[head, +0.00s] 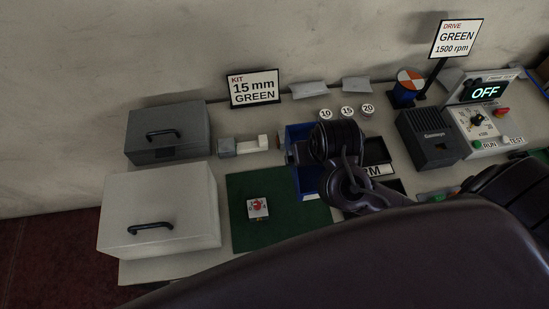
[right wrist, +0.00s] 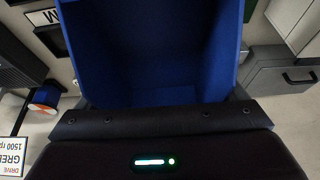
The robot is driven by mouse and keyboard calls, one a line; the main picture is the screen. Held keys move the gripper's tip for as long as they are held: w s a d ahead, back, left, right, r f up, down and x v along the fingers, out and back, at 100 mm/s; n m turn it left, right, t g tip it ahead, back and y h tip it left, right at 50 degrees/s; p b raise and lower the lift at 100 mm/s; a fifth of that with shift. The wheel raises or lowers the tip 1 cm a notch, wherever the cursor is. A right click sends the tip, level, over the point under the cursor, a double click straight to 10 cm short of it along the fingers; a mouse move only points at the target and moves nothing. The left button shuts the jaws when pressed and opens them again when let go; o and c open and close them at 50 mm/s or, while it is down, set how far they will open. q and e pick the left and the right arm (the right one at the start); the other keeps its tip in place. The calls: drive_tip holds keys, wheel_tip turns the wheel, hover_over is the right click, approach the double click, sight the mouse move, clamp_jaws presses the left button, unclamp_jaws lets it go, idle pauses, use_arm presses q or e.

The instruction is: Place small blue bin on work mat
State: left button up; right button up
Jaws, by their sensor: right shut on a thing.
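The small blue bin (head: 309,183) shows in the head view at the upper right corner of the green work mat (head: 240,225). More blue shows above my right gripper, and my arm hides much of the bin. My right gripper (head: 302,153) is shut on the bin. In the right wrist view the blue bin (right wrist: 150,55) fills the middle, its inside empty where visible, with its near wall at my gripper (right wrist: 160,115). I cannot tell whether its base touches anything. My left gripper is not in view.
A small white block with a red mark (head: 257,208) sits on the mat. A white case (head: 160,210) and a grey case (head: 167,130) stand left. A grey-and-white block (head: 243,146) lies behind the mat. A drive unit (head: 428,138) stands right.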

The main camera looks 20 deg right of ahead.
sight(314, 172)
drive_tip(key=f+b, duration=0.1)
drive_tip(key=f, duration=0.2)
drive_tip(key=s+f+b, duration=0.1)
drive_tip(key=f, duration=0.2)
drive_tip(key=shift+s+f+b, duration=0.1)
drive_tip(key=shift+b, duration=0.25)
drive_tip(key=f+b, duration=0.3)
drive_tip(key=f, duration=0.2)
drive_tip(key=f+b, duration=0.3)
drive_tip(key=f, duration=0.1)
drive_tip(key=shift+w+f, duration=0.2)
drive_tip(key=shift+f, duration=0.15)
drive_tip(key=shift+f+b, duration=1.35)
drive_tip(key=shift+f, duration=0.5)
drive_tip(key=shift+d, duration=0.1)
drive_tip(key=shift+f, duration=0.25)
drive_tip(key=o, duration=0.7)
drive_tip(key=shift+r, duration=0.1)
